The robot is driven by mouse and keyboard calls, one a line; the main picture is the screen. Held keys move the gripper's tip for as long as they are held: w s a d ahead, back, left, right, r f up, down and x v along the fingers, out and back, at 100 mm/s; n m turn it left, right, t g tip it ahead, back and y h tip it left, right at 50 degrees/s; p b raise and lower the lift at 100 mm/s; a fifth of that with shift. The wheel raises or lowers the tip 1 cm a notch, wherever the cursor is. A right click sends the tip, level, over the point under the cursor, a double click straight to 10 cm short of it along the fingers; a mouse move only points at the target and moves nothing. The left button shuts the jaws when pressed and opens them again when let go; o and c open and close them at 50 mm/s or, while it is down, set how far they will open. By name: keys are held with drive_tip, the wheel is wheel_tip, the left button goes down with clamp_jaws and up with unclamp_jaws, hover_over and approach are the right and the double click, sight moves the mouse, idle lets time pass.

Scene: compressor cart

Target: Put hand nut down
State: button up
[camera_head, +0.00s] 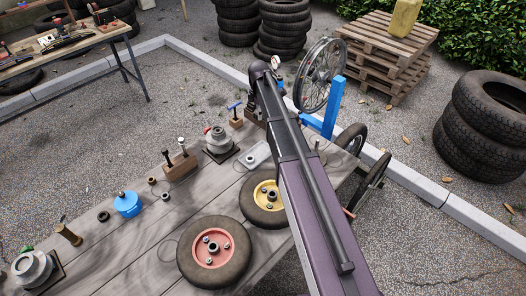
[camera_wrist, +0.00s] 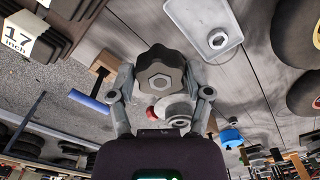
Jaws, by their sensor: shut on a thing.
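The hand nut (camera_wrist: 161,78) is a dark, lobed knob with a hexagonal centre, seen in the wrist view. My gripper (camera_wrist: 161,92) is shut on it, with one finger on each side. The nut hides part of the bench behind it, and I cannot tell whether it touches anything below. In the head view my arm covers most of the gripper and the nut cannot be made out. A pale shallow tray (camera_head: 256,155) lies on the wooden bench (camera_head: 150,235); in the wrist view the tray (camera_wrist: 201,13) holds a hex nut (camera_wrist: 217,38).
A blue-handled tool (camera_head: 235,107) and a grey flanged part (camera_head: 219,141) stand near the tray. A yellow-hubbed wheel (camera_head: 265,201) and a red-hubbed wheel (camera_head: 213,251) lie on the bench. A blue round part (camera_head: 128,204) is at left. Bare planks show between them.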

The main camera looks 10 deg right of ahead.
drive_tip(key=m+b, duration=0.2)
drive_tip(key=b, duration=0.2)
hover_over(264, 151)
drive_tip(key=shift+a+f, duration=0.1)
drive_tip(key=shift+f, duration=1.95)
drive_tip(key=shift+w+n, duration=0.1)
drive_tip(key=shift+n, duration=0.7)
wheel_tip(264, 151, down, 6)
drive_tip(key=b, duration=0.6)
drive_tip(key=shift+f, duration=0.1)
drive_tip(key=shift+f, duration=0.1)
drive_tip(key=shift+f+b, duration=1.8)
drive_tip(key=shift+b, duration=0.2)
drive_tip(key=shift+f, duration=0.15)
drive_tip(key=o, duration=1.3)
